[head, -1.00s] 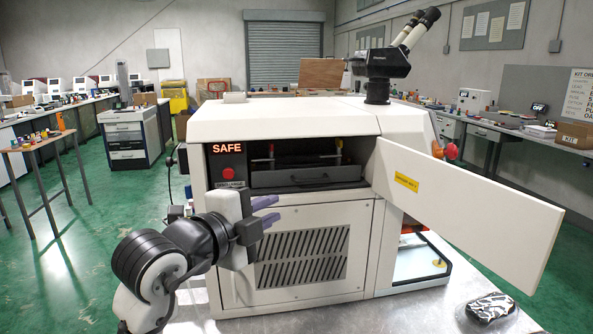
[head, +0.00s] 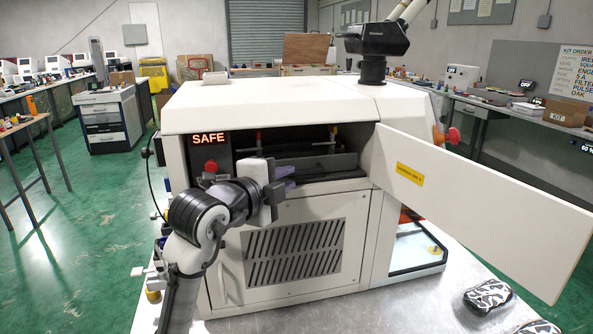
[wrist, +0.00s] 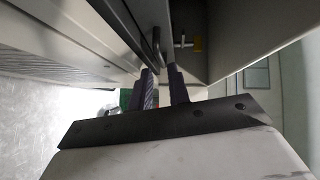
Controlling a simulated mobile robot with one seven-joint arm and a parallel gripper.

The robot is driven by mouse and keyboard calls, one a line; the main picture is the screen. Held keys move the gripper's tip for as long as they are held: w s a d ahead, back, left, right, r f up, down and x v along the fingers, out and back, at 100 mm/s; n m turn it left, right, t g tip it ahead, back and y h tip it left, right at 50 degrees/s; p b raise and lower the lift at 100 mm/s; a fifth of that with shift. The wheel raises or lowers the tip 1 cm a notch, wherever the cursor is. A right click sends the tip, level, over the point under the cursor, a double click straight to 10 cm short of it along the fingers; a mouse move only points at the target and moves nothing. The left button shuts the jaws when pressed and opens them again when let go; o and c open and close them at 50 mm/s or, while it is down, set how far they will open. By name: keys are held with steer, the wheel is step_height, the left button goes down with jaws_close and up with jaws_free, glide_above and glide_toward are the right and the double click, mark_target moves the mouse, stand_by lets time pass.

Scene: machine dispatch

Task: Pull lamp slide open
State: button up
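The lamp slide (head: 335,164) is a dark grey drawer front in the open bay of the white machine (head: 270,105). It appears pushed in. My gripper (head: 288,174) is in front of the slide, at its height, and covers its left and middle part, so the handle is hidden in the head view. In the wrist view the dark handle (wrist: 156,38) stands just beyond the fingertips of my gripper (wrist: 162,72). The two purple-grey fingers are apart with a gap between them and hold nothing. I cannot tell whether they touch the handle.
The white machine door (head: 480,205) stands swung open to the right of the bay. A lit SAFE sign (head: 208,139) and a red button (head: 211,166) are left of the bay. A vented panel (head: 295,252) lies below. A patterned dark object (head: 488,296) rests on the bench.

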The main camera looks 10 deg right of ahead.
mark_target(299, 172)
steer(key=x, duration=0.5)
steer(key=shift+p, duration=0.3)
steer(key=shift+a, duration=0.1)
jaws_close()
